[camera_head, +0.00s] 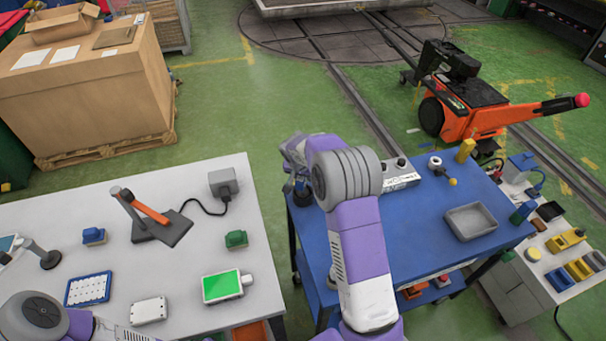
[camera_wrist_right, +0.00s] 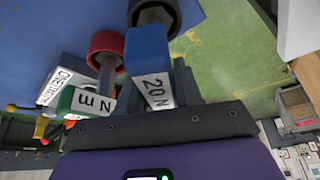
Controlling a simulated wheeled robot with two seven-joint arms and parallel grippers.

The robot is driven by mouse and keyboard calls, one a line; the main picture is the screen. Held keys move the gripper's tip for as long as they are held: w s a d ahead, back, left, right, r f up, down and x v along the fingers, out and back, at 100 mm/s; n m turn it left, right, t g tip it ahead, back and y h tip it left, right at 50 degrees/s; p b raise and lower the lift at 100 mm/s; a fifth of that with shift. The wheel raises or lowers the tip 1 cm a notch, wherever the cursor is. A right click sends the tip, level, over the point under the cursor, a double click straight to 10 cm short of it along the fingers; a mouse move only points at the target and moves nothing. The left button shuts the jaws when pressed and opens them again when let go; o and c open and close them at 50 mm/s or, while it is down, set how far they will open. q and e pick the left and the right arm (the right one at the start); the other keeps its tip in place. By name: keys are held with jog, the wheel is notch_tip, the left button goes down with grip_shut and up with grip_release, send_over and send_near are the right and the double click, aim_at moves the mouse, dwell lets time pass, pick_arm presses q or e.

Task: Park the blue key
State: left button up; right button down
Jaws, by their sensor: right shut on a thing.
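The blue key (camera_wrist_right: 143,50), with a white tag reading "20N", is between the fingers of my right gripper (camera_wrist_right: 155,88) in the right wrist view. Its far end is near a black round socket (camera_wrist_right: 154,14); I cannot tell whether it is in it. A green key (camera_wrist_right: 88,102) with a white tag sits to its left, by a red collar (camera_wrist_right: 107,44) on a grey shaft. In the head view my right gripper (camera_head: 294,158) is over the left back corner of the blue cart (camera_head: 415,235), partly hidden by my arm. My left gripper is out of view.
A white lettered box (camera_head: 400,178) and a grey tray (camera_head: 470,221) stand on the cart. A grey table (camera_head: 180,275) at left carries an orange-handled device (camera_head: 150,212) and a green-screen unit (camera_head: 222,286). An orange pallet truck (camera_head: 475,115) stands behind. The cart's middle is clear.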

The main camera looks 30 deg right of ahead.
jog(key=shift+f, duration=0.15)
jog(key=c, duration=0.7)
grip_release()
jog(key=v, duration=0.7)
jog(key=shift+s+a+r, duration=0.1)
jog(key=shift+r, duration=0.2)
